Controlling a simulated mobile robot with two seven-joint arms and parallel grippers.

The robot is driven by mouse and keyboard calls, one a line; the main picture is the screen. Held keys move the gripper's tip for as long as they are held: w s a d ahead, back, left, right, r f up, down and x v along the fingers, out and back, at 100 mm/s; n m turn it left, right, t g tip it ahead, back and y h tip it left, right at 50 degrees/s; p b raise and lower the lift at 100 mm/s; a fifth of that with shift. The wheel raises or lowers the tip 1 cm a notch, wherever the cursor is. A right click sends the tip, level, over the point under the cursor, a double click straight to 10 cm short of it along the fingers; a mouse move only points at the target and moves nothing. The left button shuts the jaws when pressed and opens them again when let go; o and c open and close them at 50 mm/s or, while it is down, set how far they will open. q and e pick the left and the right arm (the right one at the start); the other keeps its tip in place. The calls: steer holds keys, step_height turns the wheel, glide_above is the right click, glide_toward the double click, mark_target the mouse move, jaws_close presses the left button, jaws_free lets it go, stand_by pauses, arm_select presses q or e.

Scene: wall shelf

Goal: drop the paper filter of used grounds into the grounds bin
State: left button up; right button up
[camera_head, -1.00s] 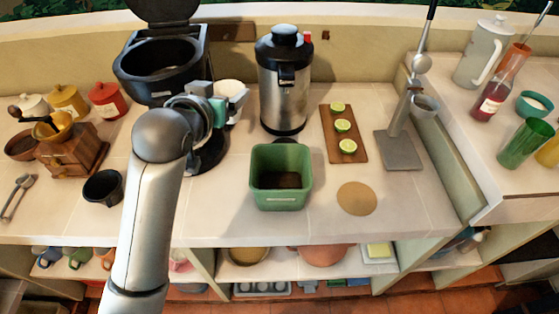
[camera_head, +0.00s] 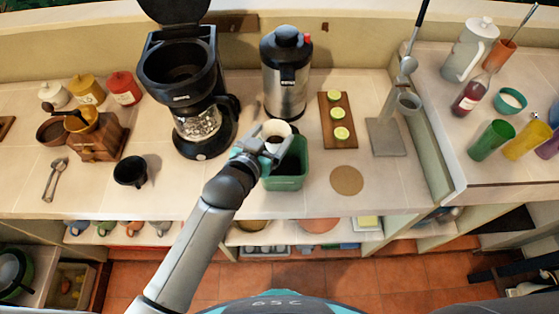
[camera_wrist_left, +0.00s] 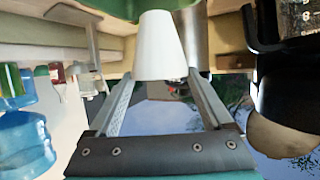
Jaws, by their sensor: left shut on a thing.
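The white paper filter (camera_head: 278,127) has dark grounds inside. My left gripper (camera_head: 268,150) is shut on it and holds it upright above the back left part of the green grounds bin (camera_head: 286,183). The bin stands on the counter near its front edge, its opening partly covered by the gripper and filter. In the left wrist view the filter (camera_wrist_left: 160,48) sits between the two fingers (camera_wrist_left: 165,90), with the green bin (camera_wrist_left: 115,6) at the top edge. My right gripper is out of view.
The black coffee maker (camera_head: 203,125) stands left of the bin. A steel thermal dispenser (camera_head: 285,88) is behind it. A board with lime halves (camera_head: 337,120) and a round cork mat (camera_head: 347,181) lie to the right.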

mark_target(271, 151)
arm_select(q)
steer(key=shift+f+b, duration=2.65)
steer(key=shift+f, duration=0.2)
steer(key=o, duration=1.1)
steer(key=shift+s, duration=0.1)
steer(key=v, duration=1.5)
steer(key=shift+a, duration=0.15)
